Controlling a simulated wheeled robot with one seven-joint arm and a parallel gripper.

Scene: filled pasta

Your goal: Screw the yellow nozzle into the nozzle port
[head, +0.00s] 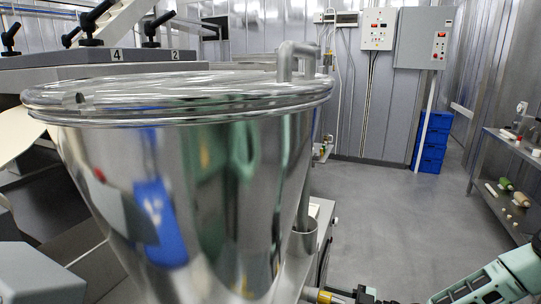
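A small yellow and pale metallic piece (323,297), which looks like the yellow nozzle, shows at the bottom edge, right of the lower part of the steel hopper. My gripper (345,297) comes in from the right, with its dark parts right beside the yellow piece. Its fingers are small and partly cut off by the lower edge, so I cannot tell whether they are shut on it. The nozzle port cannot be made out. I cannot tell whether the yellow piece touches or sits in anything at its left end.
The big shiny hopper (190,190) with its clear lid (180,92) fills the left and middle. A machine with numbered black levers (90,22) stands behind it. Blue crates (432,142) and a shelf (505,150) stand right. The grey floor (400,210) between is clear.

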